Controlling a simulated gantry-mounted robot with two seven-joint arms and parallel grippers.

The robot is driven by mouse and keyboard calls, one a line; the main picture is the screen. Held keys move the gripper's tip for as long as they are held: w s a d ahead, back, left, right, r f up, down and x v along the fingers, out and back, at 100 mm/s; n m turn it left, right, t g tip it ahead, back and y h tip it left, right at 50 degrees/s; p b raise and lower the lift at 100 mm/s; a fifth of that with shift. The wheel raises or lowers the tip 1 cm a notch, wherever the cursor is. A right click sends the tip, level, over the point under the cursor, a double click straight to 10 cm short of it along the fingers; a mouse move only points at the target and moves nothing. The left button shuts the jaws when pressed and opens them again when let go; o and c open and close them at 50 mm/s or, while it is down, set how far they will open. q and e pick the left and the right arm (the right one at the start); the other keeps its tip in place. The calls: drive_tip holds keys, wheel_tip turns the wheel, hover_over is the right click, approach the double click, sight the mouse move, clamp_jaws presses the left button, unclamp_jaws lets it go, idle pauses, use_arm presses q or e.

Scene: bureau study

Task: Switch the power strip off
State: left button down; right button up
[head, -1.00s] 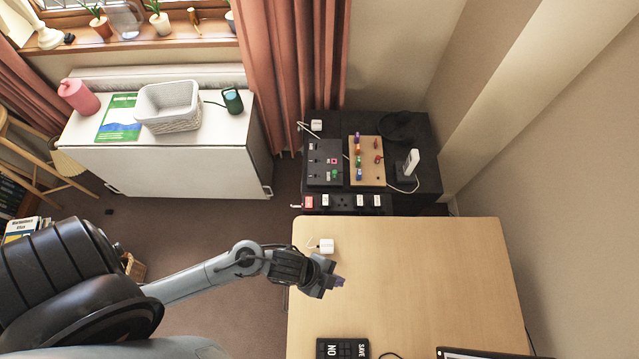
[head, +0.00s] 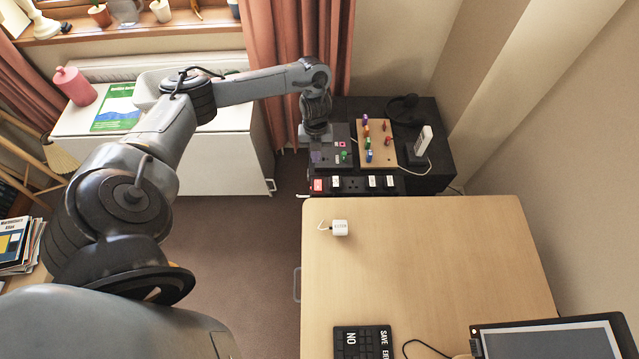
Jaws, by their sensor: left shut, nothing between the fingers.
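The black power strip (head: 352,185) lies along the front edge of the dark cabinet. It has a red switch (head: 318,185) at its left end and several white labels along its length. My left gripper (head: 316,157) points down over the left part of the black panel, just behind the red switch. Its fingers are shut and empty, and they look apart from the switch. I cannot tell whether the fingertips touch the panel. My right gripper is out of view.
A black panel (head: 343,157) and a wooden board with coloured pegs (head: 378,143) sit behind the strip. A white device (head: 423,140) stands at right. The wooden desk (head: 430,260) in front holds a white plug (head: 340,227), a keypad (head: 362,343) and a screen (head: 550,343).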

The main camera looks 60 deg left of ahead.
use_arm(q)
drive_tip(key=b, duration=0.4)
approach(317, 187)
drive_tip(key=f, duration=0.5)
drive_tip(key=shift+s+d+f, duration=0.1)
drive_tip(key=shift+d+f, duration=0.05)
drive_tip(key=shift+d, duration=0.25)
drive_tip(key=shift+f, duration=0.7)
